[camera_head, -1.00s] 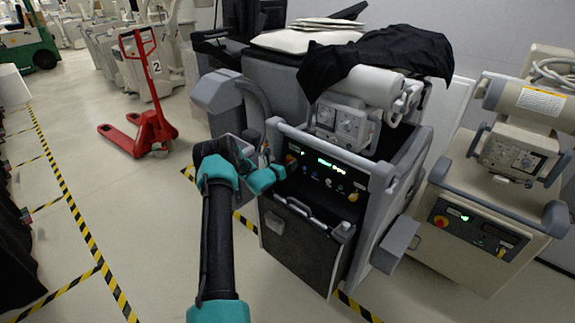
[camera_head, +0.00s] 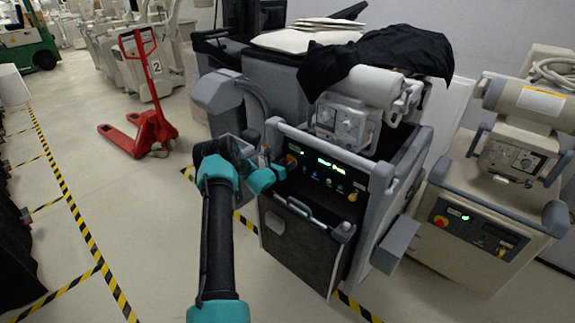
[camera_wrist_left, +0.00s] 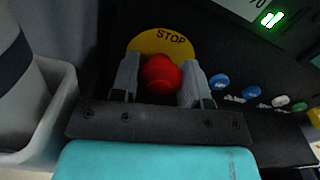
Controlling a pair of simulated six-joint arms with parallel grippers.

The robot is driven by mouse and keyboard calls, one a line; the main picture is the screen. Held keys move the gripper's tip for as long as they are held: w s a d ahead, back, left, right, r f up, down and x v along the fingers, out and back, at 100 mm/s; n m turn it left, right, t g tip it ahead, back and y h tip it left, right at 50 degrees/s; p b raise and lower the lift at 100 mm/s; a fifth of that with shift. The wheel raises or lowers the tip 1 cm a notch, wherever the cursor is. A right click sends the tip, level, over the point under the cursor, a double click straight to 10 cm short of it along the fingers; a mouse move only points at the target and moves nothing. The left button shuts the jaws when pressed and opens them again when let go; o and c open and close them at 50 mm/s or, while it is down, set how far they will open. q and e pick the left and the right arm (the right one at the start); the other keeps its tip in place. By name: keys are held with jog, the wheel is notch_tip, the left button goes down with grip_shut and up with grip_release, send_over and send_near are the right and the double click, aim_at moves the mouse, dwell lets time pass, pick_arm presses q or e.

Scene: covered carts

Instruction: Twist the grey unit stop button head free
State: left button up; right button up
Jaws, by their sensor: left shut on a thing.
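The grey unit (camera_head: 318,240) stands in the middle of the head view with a dark control panel on its upper front. Its red stop button head (camera_wrist_left: 160,75) sits on a yellow disc marked STOP (camera_wrist_left: 163,42) in the left wrist view. My left gripper (camera_wrist_left: 160,82) is shut on the red head, one finger on each side. In the head view my left gripper (camera_head: 280,170) reaches the panel's left end and hides much of the button. My right gripper is not in view.
Small coloured buttons (camera_wrist_left: 250,92) and a lit green display (camera_wrist_left: 272,18) lie right of the stop button. A beige unit (camera_head: 475,225) with its own red button (camera_head: 440,221) stands to the right. A red pallet jack (camera_head: 150,125) stands at left on open floor.

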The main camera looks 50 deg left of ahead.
pick_arm(q)
jog(key=shift+m, duration=2.9)
jog(key=o, duration=0.9)
jog(key=shift+o, duration=0.2)
jog(key=s+d, duration=0.1)
jog(key=s, duration=1.6)
jog(key=shift+s+d, duration=0.15)
jog(key=shift+d, duration=0.2)
